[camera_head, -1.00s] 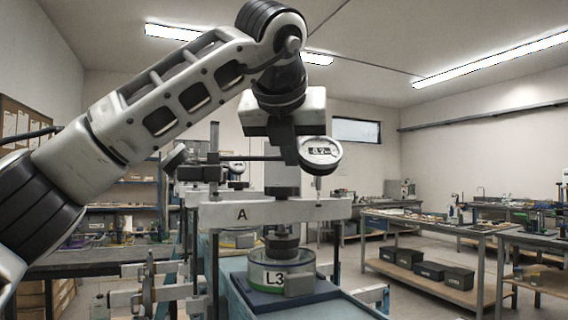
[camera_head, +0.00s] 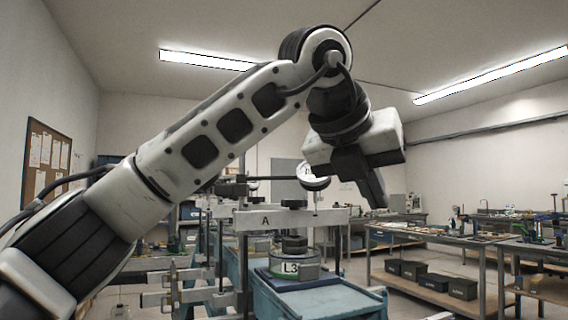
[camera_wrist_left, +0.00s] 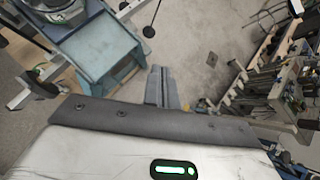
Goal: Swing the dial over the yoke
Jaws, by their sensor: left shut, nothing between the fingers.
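The white round dial (camera_head: 313,175) sits at the right end of a thin dark horizontal arm. In the head view it appears above the right half of the yoke (camera_head: 327,217), a pale crossbar marked A. Part of the dial is hidden behind my left gripper's body. A drum marked L3 (camera_head: 293,268) stands below the crossbar on a dark plate. My left gripper (camera_head: 379,204) is shut and empty, in the air to the right of the dial and apart from it. Its fingers also show in the left wrist view (camera_wrist_left: 162,88). My right gripper is not in view.
A blue-green bench (camera_head: 325,302) carries the fixture. A bench with dark boxes (camera_head: 425,276) on its lower shelf stands to the right. Bare floor (camera_wrist_left: 195,50) shows ahead of the fingers in the wrist view.

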